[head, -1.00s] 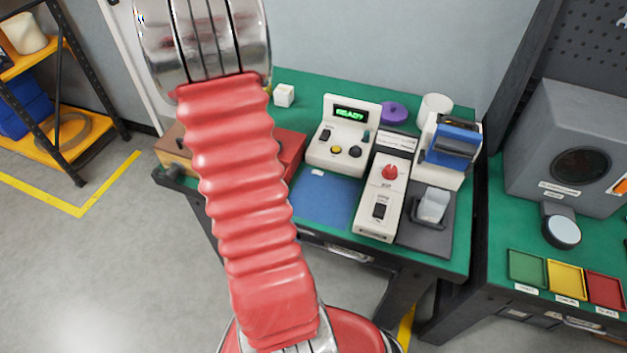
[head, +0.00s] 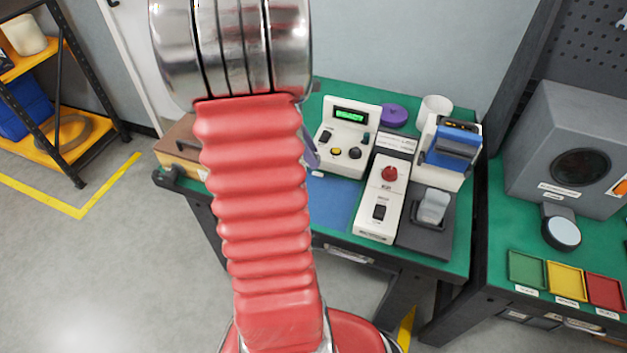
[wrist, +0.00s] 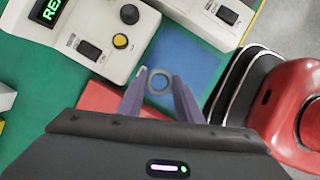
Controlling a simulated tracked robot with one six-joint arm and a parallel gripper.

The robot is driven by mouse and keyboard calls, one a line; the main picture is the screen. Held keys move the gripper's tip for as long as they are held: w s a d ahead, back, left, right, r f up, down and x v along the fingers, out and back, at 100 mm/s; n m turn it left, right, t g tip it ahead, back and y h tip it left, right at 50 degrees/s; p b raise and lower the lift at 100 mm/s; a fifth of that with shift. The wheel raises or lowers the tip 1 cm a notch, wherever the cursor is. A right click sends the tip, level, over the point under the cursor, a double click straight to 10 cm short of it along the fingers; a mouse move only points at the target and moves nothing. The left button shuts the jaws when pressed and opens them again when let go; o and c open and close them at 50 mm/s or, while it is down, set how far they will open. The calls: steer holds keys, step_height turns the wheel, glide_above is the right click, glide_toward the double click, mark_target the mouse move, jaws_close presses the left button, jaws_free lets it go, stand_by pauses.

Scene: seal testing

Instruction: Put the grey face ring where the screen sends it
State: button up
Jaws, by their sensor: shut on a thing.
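The grey face ring (wrist: 149,83) shows in the wrist view between the tips of my gripper (wrist: 160,92), over the blue mat (wrist: 191,62). My gripper is shut on it; the two purplish fingers stand at either side of the ring. In the head view my arm hides the ring and most of the gripper; only a bit of a finger (head: 311,152) shows beside my arm. The screen (head: 350,116) on the white tester glows green and seems to read READY. The green tray (head: 527,268), yellow tray (head: 566,279) and red tray (head: 605,291) look empty.
A white unit with a red button (head: 389,175) stands right of the mat. A grey speaker-like box (head: 560,150) stands behind the trays.

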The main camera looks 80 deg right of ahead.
steer(key=shift+f, duration=3.1)
steer(key=shift+f, duration=0.1)
steer(key=shift+f, duration=1.75)
steer(key=o, duration=1.1)
steer(key=shift+f, duration=0.1)
steer(key=shift+o, duration=0.2)
steer(key=v, duration=1.2)
